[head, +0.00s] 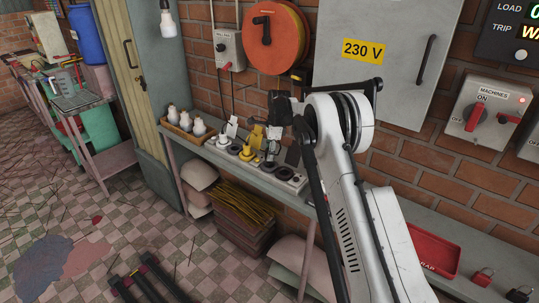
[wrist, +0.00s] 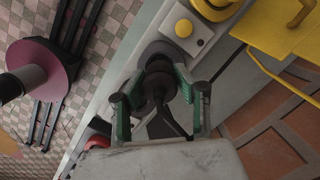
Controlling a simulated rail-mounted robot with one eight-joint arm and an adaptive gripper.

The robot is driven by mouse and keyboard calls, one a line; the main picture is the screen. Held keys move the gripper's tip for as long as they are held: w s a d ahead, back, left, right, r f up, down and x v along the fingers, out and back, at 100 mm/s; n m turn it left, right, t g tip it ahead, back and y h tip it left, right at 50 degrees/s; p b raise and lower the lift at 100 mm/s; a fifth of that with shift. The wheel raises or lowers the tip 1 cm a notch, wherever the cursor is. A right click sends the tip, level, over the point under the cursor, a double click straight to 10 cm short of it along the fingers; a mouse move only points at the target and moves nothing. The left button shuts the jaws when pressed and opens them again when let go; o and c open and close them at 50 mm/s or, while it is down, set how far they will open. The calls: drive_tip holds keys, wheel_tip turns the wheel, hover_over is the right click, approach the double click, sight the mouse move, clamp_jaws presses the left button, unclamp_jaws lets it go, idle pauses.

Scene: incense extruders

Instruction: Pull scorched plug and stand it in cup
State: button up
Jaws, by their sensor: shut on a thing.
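My gripper (wrist: 158,100) has its green-edged fingers shut on a dark plug (wrist: 156,82) with a black cord. The plug is over a round dark socket (wrist: 158,52) on the grey strip; I cannot tell whether it is still seated. Scorching cannot be made out. In the head view my gripper (head: 272,138) is dark and small above the bench strip, partly hidden by my white arm. A yellow plug (head: 246,151) and a white plug (head: 222,142) sit on the strip to its left. I cannot make out a cup for certain.
A wooden tray (head: 178,132) with several white bulb-like pieces stands at the bench's left end. A red scrap bin (head: 432,252) stands at the right. A grey 230 V cabinet (head: 418,25) and orange reel (head: 275,40) are on the brick wall. A yellow block (wrist: 283,30) is close by.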

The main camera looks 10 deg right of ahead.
drive_tip(key=shift+f+b, duration=1.15)
drive_tip(key=shift+f, duration=0.3)
idle(0.6)
drive_tip(key=o, duration=1.2)
drive_tip(key=shift+r, duration=0.15)
drive_tip(key=r, duration=0.4)
drive_tip(key=d+r, duration=0.1)
drive_tip(key=r, duration=0.6)
drive_tip(key=shift+s+d+r, duration=0.1)
drive_tip(key=shift+d+r, duration=0.2)
drive_tip(key=shift+d, duration=0.05)
drive_tip(key=s+a+r+n+t+h, duration=0.15)
drive_tip(key=s+r+n, duration=0.35)
drive_tip(key=s+r, duration=0.6)
drive_tip(key=s+r+n+t+y, duration=0.15)
drive_tip(key=s+r+n, duration=0.25)
drive_tip(key=s+r, duration=0.7)
drive_tip(key=s+f+n+t, duration=0.1)
drive_tip(key=s+f+n, duration=0.2)
drive_tip(key=s, duration=0.7)
drive_tip(key=s+f+n+t+h, duration=0.1)
drive_tip(key=s+f+n, duration=0.2)
drive_tip(key=s, duration=0.8)
drive_tip(key=s+f+n+t, duration=0.2)
drive_tip(key=s+f+n, duration=0.2)
drive_tip(key=s, duration=0.7)
drive_tip(key=shift+a+f+h, duration=0.15)
drive_tip(key=shift+f+h, duration=0.2)
drive_tip(key=shift+h, duration=0.05)
